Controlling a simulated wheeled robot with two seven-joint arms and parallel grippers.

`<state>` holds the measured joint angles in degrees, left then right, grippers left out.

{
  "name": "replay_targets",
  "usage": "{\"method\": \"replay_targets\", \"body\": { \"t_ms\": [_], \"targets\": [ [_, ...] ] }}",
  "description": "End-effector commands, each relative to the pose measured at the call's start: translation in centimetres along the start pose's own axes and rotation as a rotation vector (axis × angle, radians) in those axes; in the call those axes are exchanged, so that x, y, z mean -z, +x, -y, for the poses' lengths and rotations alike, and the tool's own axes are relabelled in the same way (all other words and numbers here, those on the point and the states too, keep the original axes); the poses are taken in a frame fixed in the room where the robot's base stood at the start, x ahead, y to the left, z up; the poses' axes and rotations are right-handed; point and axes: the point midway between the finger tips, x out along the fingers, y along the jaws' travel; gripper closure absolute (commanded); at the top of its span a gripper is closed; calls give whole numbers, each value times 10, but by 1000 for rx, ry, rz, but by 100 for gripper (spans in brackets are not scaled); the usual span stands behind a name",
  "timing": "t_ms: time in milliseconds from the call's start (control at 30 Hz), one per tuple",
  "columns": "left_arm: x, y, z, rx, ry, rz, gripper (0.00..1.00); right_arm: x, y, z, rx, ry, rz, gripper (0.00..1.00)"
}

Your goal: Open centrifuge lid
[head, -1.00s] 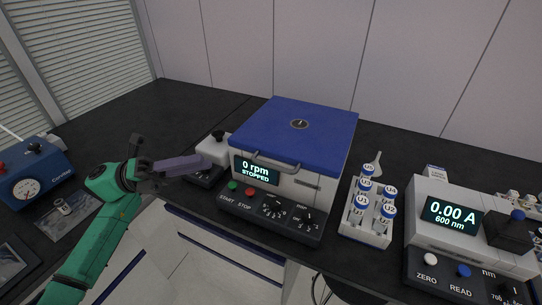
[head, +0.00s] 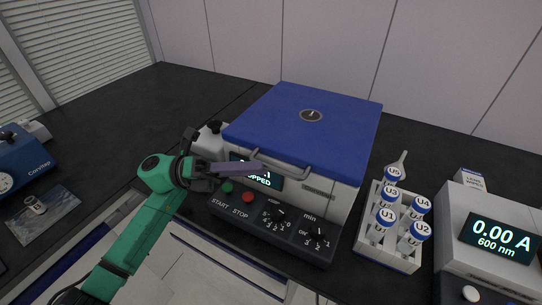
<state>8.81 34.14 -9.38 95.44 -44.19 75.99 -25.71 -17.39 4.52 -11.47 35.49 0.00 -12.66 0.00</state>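The centrifuge is a white box with a dark control panel (head: 262,222) and a blue lid (head: 310,125) that is down. A grey bar handle (head: 285,163) runs along the lid's front edge. My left gripper (head: 255,168) is in front of the centrifuge display, with its purple-grey finger reaching to the left end of the handle. Whether it touches the handle, and whether the fingers are apart, I cannot tell. My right gripper is not in view.
A white rack (head: 374,250) with several blue-capped tubes stands right of the centrifuge. A photometer (head: 490,240) reading 0.00 A is at far right. A blue device (head: 25,165) and a small vial (head: 36,205) on a mat are at left.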

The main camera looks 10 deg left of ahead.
Motion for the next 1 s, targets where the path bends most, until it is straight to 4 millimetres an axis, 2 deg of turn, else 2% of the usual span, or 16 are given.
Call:
{"method": "replay_targets", "body": {
  "t_ms": [33, 100, 267, 467, 500, 567, 1000],
  "targets": [
    [-3, 13, 5, 3, 1, 0, 73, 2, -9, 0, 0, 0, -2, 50],
    [-2, 26, 4, 2, 1, 1, 73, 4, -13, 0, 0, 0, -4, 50],
    [-1, 40, 1, 0, 1, 1, 73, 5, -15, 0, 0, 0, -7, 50],
    [0, 41, 0, -1, 1, 1, 73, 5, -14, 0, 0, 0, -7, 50],
    [0, 41, 0, -1, 1, 1, 77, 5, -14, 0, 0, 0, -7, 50],
    [0, 41, 0, -1, 1, 1, 100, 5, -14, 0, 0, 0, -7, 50],
    [0, 40, -1, -2, 0, 1, 100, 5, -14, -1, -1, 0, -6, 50]
  ]
}}
